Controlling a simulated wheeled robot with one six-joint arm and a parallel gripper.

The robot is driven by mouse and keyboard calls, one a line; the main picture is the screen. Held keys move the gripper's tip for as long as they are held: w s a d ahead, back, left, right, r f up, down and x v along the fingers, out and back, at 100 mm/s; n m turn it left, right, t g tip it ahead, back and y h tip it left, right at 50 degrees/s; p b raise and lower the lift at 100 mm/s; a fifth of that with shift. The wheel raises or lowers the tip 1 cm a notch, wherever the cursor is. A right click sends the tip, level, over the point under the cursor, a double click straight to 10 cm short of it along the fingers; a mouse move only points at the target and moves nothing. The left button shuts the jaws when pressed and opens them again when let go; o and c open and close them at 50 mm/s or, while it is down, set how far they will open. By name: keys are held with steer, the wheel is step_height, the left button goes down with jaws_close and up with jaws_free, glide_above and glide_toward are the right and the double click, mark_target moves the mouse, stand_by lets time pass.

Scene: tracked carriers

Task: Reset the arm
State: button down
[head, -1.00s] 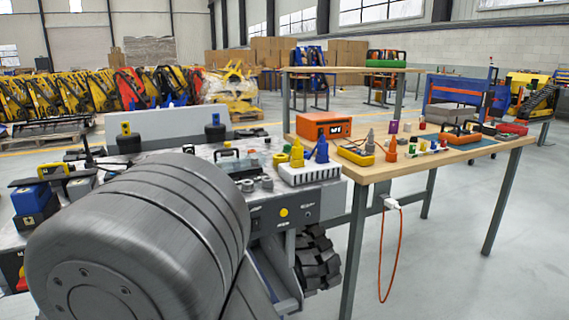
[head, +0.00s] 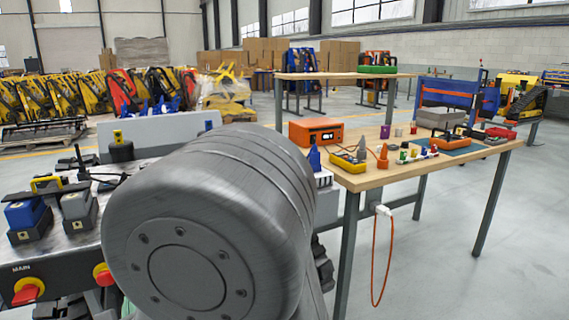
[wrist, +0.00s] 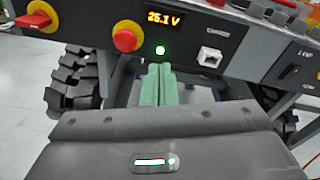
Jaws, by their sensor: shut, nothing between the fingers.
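My gripper (wrist: 157,84) shows in the wrist view with its two green fingers pressed together and nothing between them. It points toward the front panel (wrist: 180,30) of a tracked carrier, which has a lit 25.1 V display (wrist: 164,19), a red button (wrist: 127,36) and a green light. How near the fingertips are to the panel is hard to tell.
A wooden workbench (head: 400,180) stands at the right, holding an orange box (head: 316,132), a yellow tray and several small items. Black tracks (wrist: 70,92) flank the carrier. Open floor (head: 500,275) lies right.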

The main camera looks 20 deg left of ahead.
steer(key=w+d+r+n+p, duration=0.1)
steer(key=w+d+n+p, duration=0.1)
steer(key=w, duration=0.4)
steer(key=w+d+r+n+g+h+p, duration=0.1)
steer(key=w+d+r+n, duration=0.1)
steer(key=w, duration=0.3)
steer(key=shift+w+d+r+n+p, duration=0.25)
steer(key=shift+w+d+n+p, duration=0.15)
steer(key=shift+n, duration=0.5)
steer(key=shift+d+r, duration=0.1)
